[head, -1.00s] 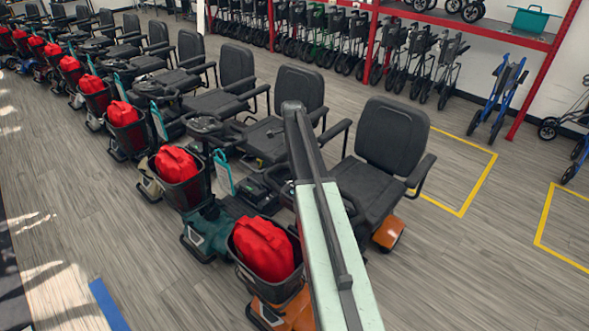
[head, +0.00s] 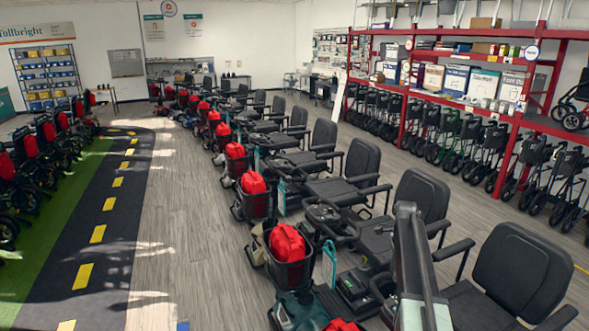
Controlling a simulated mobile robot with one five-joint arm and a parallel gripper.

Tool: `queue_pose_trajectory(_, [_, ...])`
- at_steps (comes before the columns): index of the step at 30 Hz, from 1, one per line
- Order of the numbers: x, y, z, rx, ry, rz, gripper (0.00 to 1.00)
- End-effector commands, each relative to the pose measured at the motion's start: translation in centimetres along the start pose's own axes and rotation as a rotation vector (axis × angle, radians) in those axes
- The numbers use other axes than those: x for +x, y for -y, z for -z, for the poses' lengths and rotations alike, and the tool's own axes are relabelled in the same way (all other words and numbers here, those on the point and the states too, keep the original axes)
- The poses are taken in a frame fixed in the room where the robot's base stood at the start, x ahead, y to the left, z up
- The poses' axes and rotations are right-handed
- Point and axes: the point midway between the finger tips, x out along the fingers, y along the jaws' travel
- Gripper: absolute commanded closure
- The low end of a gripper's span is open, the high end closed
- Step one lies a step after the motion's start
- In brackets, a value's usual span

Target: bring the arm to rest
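My arm (head: 412,270) shows at the bottom of the head view, right of centre, as a pale green and dark grey link pointing up. It stands in front of the nearest scooter seats. My gripper cannot be made out in this view, so its fingers and anything in them are hidden.
A long row of scooters with black seats (head: 350,165) and red bags (head: 288,243) in front baskets runs into the distance. Red shelving (head: 460,33) with walkers beneath stands at right. A dark track with yellow dashes (head: 98,233) and wheelchairs (head: 25,170) lie left. Wooden floor between is clear.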

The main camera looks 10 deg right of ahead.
Motion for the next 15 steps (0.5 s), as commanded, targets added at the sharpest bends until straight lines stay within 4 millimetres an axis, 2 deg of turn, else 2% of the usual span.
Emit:
queue_pose_trajectory(1, [0.7,0.0,-2.8,-0.035,-0.002,0.0,0.64])
queue_pose_trajectory(2, [1.0,-0.6,-4.4,-0.055,-0.004,0.0,0.64])
queue_pose_trajectory(3, [1.4,-1.5,-6.7,-0.084,-0.006,0.0,0.64])
queue_pose_trajectory(5, [2.0,-3.5,-10.1,-0.132,-0.009,0.002,0.64])
queue_pose_trajectory(8, [3.1,-7.7,-15.5,-0.291,-0.014,0.009,0.64])
queue_pose_trajectory(9, [3.6,-9.7,-17.5,-0.384,-0.016,0.013,0.64])
queue_pose_trajectory(11, [4.3,-12.9,-20.0,-0.543,-0.02,0.021,0.64])
queue_pose_trajectory(12, [4.7,-15.1,-21.4,-0.661,-0.023,0.026,0.64])
queue_pose_trajectory(15, [5.5,-20.4,-23.7,-0.982,-0.032,0.038,0.64])
